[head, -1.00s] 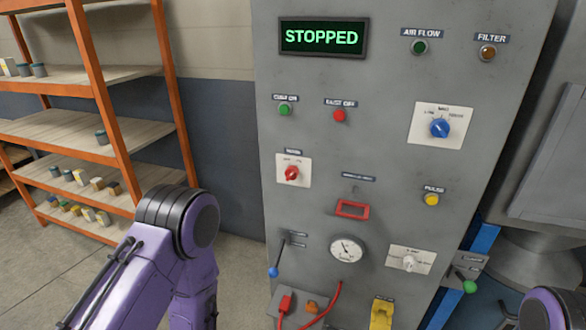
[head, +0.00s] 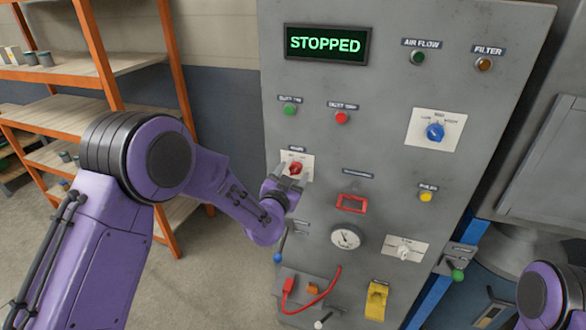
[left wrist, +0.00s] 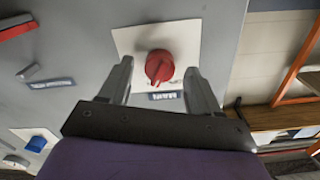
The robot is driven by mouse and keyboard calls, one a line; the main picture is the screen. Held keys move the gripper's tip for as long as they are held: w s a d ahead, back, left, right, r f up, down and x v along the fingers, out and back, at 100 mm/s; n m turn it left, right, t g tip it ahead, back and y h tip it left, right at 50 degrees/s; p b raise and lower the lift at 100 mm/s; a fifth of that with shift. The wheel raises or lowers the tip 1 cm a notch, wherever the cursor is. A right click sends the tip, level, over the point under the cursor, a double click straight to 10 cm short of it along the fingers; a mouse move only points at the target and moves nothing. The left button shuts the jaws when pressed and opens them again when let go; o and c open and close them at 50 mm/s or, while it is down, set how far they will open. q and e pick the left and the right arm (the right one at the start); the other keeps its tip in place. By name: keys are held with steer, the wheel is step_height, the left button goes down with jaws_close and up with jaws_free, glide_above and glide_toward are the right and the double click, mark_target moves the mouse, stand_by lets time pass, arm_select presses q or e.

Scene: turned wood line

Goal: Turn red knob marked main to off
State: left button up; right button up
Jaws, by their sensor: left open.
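The red knob (head: 295,169) sits on a white plate on the grey panel, left of centre, below the green and red buttons. In the left wrist view the red knob (left wrist: 159,66) shows between and beyond my fingertips, with a label reading MAIN beside its plate. My left gripper (head: 283,184) is at the knob's lower left in the head view, close to the panel. In the left wrist view the left gripper (left wrist: 160,78) is open, one finger on each side of the knob, without visible contact. The plate's position marks are too small to read. My right gripper is out of view.
The panel's display (head: 326,44) reads STOPPED. A blue knob (head: 435,132), a red-framed part (head: 351,203), a gauge (head: 346,237) and a blue-tipped lever (head: 279,256) are nearby on the panel. An orange-framed shelf (head: 95,55) stands at the left.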

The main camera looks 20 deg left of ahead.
arm_select(q)
steer(key=shift+w, duration=0.35)
steer(key=c, duration=1)
steer(key=shift+c, duration=0.2)
steer(key=shift+f+n, duration=0.1)
steer(key=shift+n, duration=0.2)
steer(key=n+b, duration=0.2)
steer(key=n, duration=0.2)
steer(key=shift+n+b, duration=0.4)
steer(key=n+b, duration=0.2)
steer(key=n, duration=0.4)
steer(key=shift+b, duration=0.4)
steer(key=shift+n, duration=0.4)
